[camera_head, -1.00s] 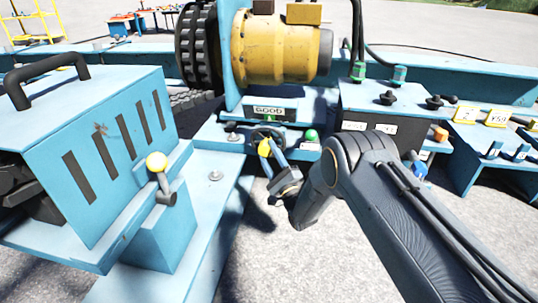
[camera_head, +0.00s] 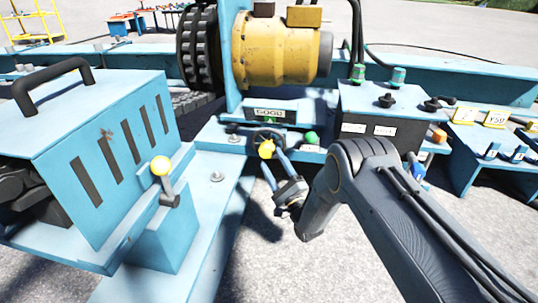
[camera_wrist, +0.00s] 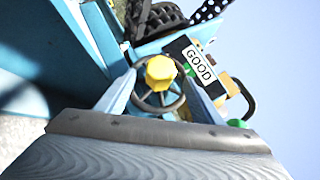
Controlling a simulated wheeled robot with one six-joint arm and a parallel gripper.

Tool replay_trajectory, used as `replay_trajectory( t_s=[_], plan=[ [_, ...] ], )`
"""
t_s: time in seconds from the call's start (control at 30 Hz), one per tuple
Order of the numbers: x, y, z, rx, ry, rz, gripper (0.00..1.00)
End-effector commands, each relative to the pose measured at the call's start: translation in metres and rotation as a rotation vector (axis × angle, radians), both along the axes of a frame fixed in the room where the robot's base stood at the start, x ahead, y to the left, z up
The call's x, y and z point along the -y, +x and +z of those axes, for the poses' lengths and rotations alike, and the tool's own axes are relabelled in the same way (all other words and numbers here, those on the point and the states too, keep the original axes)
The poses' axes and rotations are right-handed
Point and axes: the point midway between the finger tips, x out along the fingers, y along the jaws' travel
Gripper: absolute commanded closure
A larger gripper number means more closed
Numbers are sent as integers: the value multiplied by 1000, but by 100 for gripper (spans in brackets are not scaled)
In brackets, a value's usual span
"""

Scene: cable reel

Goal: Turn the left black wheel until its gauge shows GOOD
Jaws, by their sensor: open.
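The black wheel (camera_head: 262,134) with a yellow knob (camera_head: 267,149) sits low in front of the yellow motor, below a plate reading GOOD (camera_head: 270,113). A small green spot shows under the plate. In the wrist view the wheel (camera_wrist: 147,105) is a spoked ring with its yellow knob (camera_wrist: 160,72) toward the camera, and the GOOD plate (camera_wrist: 198,65) is at upper right. My gripper (camera_wrist: 160,85) is open, its two pale fingers on either side of the wheel and knob. Whether they touch it I cannot tell. In the head view my gripper (camera_head: 268,162) reaches toward the wheel from below right.
A green button (camera_head: 312,138) is close to the right of the wheel. A blue box (camera_head: 385,110) with black knobs stands further right. Bare ground (camera_head: 275,255) lies in front.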

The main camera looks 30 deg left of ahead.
Motion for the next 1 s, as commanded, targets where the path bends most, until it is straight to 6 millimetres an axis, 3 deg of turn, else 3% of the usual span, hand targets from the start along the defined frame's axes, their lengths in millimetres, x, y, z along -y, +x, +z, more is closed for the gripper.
replay_trajectory(
  t_s=[0.3, 1.0],
  plan=[
    [31, -17, -15, 0, -2, -1, 39],
    [33, -18, -17, 0, 0, 0, 39]
  ],
)
